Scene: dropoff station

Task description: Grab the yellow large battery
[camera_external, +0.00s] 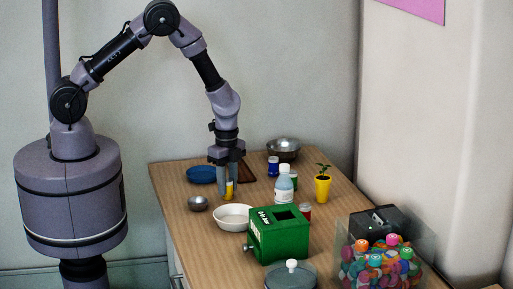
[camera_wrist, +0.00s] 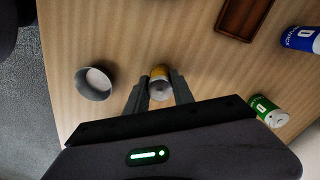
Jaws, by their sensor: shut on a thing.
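The yellow large battery (camera_external: 229,190) stands on the wooden table, low between the fingers of my gripper (camera_external: 227,191). In the wrist view the battery (camera_wrist: 159,84) shows its yellow side and a pale metal end. The fingers of my gripper (camera_wrist: 160,92) lie on either side of it and are shut on it. The arm reaches down from above, with the fingers near the table top. The far side of the battery is hidden by the fingers.
A small metal bowl (camera_external: 198,203) stands left of the gripper, a white bowl (camera_external: 233,217) in front. A blue plate (camera_external: 201,174) and a brown tray (camera_external: 247,173) lie behind. A bottle (camera_external: 284,188), a green box (camera_external: 279,237) and a plant pot (camera_external: 322,188) stand to the right.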

